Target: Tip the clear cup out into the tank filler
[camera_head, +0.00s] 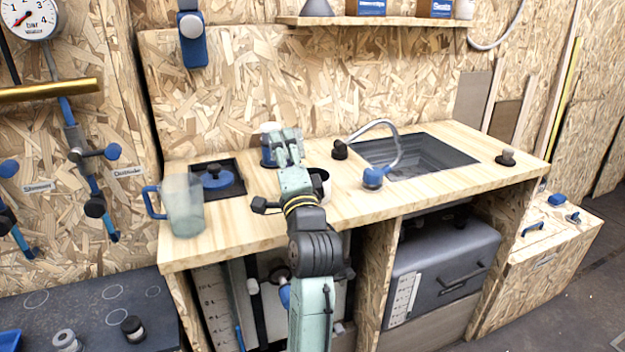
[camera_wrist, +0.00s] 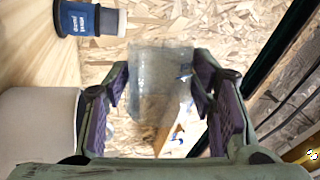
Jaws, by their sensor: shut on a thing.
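My gripper (camera_head: 287,140) is over the wooden counter, left of the sink. In the wrist view its purple-padded fingers (camera_wrist: 165,105) are closed on both sides of the clear cup (camera_wrist: 158,75), which is see-through with a small blue mark. Its contents and exact tilt cannot be told. In the head view the cup is not clearly made out beside the fingers. A blue round cap (camera_head: 216,178) sits in a dark square plate on the counter, left of my gripper. It may be the tank filler, but no label shows.
A clear jug (camera_head: 184,207) with a blue handle stands at the counter's left front. A dark, pale-lined round container (camera_head: 319,177) is partly behind my arm. A blue-labelled container (camera_wrist: 88,20) shows in the wrist view.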

